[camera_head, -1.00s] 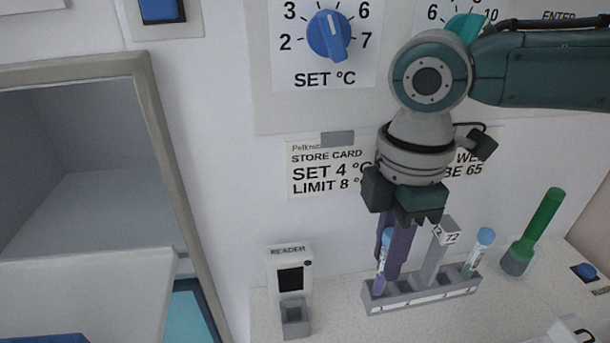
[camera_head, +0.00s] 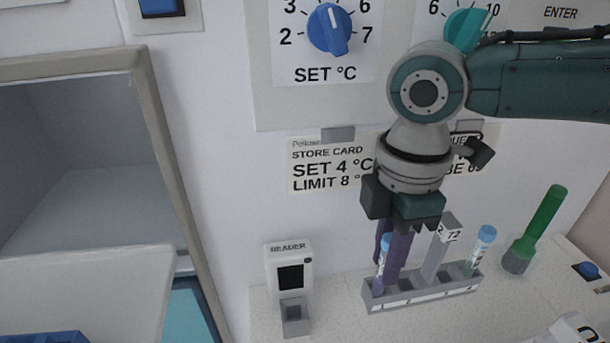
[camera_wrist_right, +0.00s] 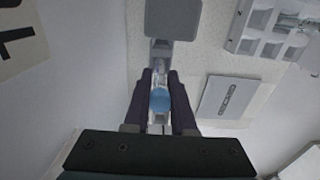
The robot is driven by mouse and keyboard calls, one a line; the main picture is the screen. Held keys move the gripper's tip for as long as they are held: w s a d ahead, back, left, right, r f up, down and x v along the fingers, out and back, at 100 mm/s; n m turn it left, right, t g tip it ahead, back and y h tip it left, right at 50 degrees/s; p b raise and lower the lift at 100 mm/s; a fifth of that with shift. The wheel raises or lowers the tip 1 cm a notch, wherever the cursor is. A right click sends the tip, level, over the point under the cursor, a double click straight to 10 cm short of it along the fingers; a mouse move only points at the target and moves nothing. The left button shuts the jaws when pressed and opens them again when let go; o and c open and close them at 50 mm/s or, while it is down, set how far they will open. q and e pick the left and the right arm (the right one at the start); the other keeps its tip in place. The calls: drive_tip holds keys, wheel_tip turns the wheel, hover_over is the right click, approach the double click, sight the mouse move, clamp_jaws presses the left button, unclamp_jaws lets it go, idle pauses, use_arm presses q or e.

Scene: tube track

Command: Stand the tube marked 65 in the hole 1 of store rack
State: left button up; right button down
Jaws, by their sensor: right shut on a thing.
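My right gripper (camera_head: 388,262) points down at the left end of a grey bench rack (camera_head: 425,297), its purple fingers shut around a blue-capped tube (camera_head: 381,262). The tube stands nearly upright with its lower end at the leftmost hole; its number cannot be read. In the right wrist view the tube's blue cap (camera_wrist_right: 159,100) sits between the two fingers (camera_wrist_right: 160,105). A second blue-capped tube (camera_head: 480,250) stands at the right end of the same rack. My left gripper is not in view.
A tall grey piece with a marked top (camera_head: 436,252) stands mid-rack, close right of the fingers. A reader (camera_head: 291,287) stands left, a green rod in a grey foot (camera_head: 536,229) right. An open cabinet (camera_head: 85,150) fills the left; a blue object (camera_head: 45,339) shows below.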

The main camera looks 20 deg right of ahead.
drive_tip(key=c, duration=0.7)
unclamp_jaws()
drive_tip(key=shift+o, duration=0.2)
wheel_tip(320, 180, up, 10)
idle(0.5)
